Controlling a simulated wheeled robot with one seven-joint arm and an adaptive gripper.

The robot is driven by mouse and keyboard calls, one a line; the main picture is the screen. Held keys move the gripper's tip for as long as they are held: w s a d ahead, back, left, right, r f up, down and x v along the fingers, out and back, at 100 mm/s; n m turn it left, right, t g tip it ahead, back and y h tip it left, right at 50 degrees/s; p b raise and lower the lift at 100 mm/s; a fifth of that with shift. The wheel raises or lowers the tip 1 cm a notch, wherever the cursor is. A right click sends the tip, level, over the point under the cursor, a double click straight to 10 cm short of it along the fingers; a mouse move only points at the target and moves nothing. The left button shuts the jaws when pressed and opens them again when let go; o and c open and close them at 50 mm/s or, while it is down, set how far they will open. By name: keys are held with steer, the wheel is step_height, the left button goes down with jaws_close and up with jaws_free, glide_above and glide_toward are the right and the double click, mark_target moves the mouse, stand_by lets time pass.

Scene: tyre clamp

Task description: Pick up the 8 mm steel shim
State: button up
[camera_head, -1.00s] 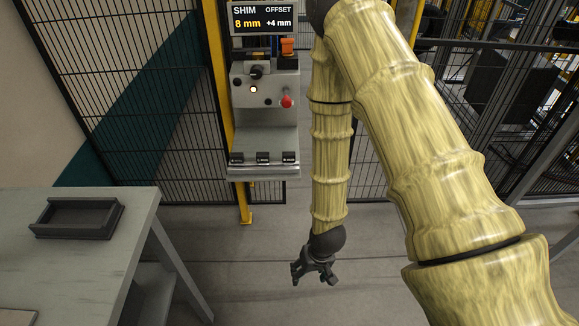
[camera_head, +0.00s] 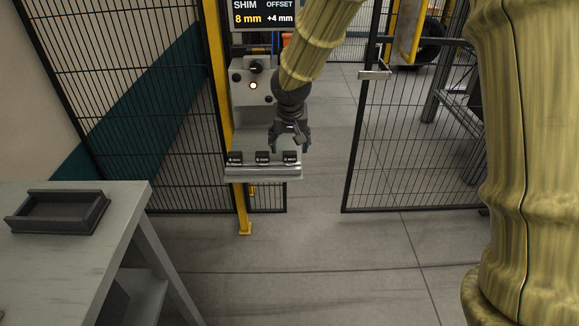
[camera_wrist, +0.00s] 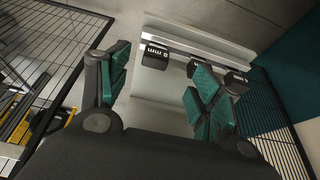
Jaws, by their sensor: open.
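Three small dark labelled shims sit in a row on the grey shelf of the control stand. The right one (camera_head: 290,157) shows as the left one in the wrist view (camera_wrist: 155,57), where its label appears to read 8 mm. The middle shim (camera_head: 262,157) and the left shim (camera_head: 235,158) stand beside it. My gripper (camera_head: 290,146) is open and empty, just above and behind the right shim in the head view. In the wrist view the right shim shows between my spread green-padded fingers, beyond their tips. The exact gap is hard to tell.
A display (camera_head: 264,14) above the stand reads SHIM 8 mm, OFFSET +4 mm. The control box (camera_head: 240,88) stands close behind my gripper. A dark tray (camera_head: 60,212) lies on the table at left. Mesh fence panels flank the stand; open floor lies in front.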

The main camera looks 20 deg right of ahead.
mark_target(290, 153)
steer(key=x, duration=0.4)
steer(key=shift+w+d+f, duration=0.1)
steer(key=shift+w+d, duration=0.1)
steer(key=shift+w, duration=0.3)
steer(key=shift+w+b+x, duration=0.15)
steer(key=shift+b+x, duration=0.05)
steer(key=shift+x, duration=1.15)
steer(key=shift+w+b+x, duration=0.15)
steer(key=shift+b+x, duration=0.05)
steer(key=shift+x, duration=1.2)
steer(key=shift+d, duration=0.2)
steer(key=c, duration=1.1)
